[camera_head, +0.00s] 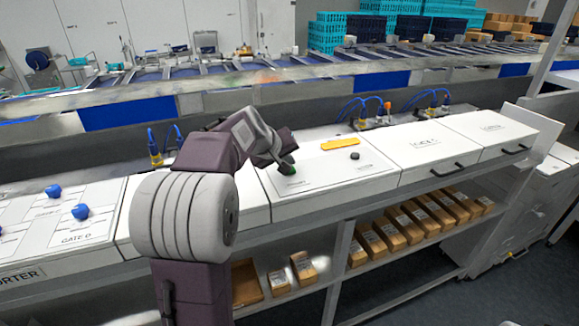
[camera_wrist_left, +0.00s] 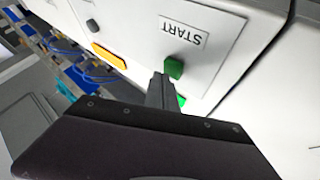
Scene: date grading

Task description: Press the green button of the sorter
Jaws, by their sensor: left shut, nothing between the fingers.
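The green button (camera_head: 288,170) sits on the white sorter panel, largely covered by my left gripper in the head view. In the left wrist view a green block (camera_wrist_left: 174,67) shows next to the START label (camera_wrist_left: 183,32), with a smaller green patch just beyond the finger edge. My left gripper (camera_head: 285,161) is shut and empty, its tips pointing down at the button. In the wrist view the left gripper's fingertips (camera_wrist_left: 158,80) are right beside the green block. Whether they touch it I cannot tell. My right gripper is not in view.
A yellow bar (camera_head: 340,144) and a dark round knob (camera_head: 355,155) are on the same panel. Blue knobs (camera_head: 80,211) stand on the gate panel at left. Drawers with dark handles (camera_head: 447,171) are at right. Brown boxes (camera_head: 405,226) line the shelf below.

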